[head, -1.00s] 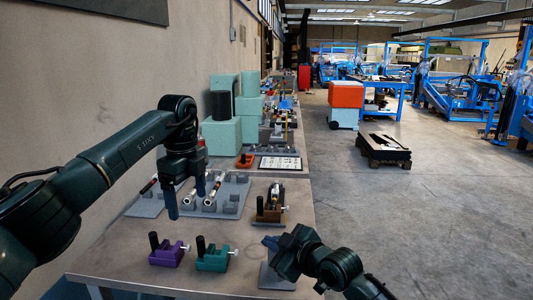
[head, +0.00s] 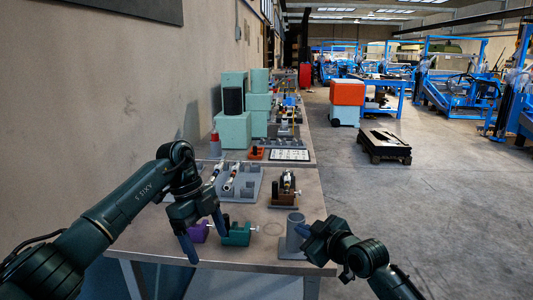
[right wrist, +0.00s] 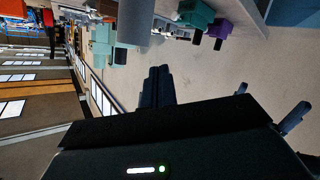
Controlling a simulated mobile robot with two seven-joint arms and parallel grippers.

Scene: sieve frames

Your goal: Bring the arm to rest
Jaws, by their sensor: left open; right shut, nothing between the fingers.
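My left gripper (head: 203,238) hangs open and empty in the head view, its fingers apart, in front of the purple block (head: 199,232) and partly covering it. The teal block (head: 238,235) with a black knob stands just right of its fingers. My right gripper (head: 304,231) is beside the grey upright cylinder (head: 291,240) at the bench's front right corner. In the right wrist view its fingers (right wrist: 158,85) are closed together with nothing between them. The grey cylinder (right wrist: 134,20) also shows there beyond the fingertips; I cannot tell whether they touch.
The bench (head: 262,249) runs away along the left wall. A brown fixture (head: 285,190), a grey rack (head: 244,187) with tubes and pale green boxes (head: 233,130) stand on it. Open floor (head: 455,220) lies to the right, with a black pallet (head: 384,145) further off.

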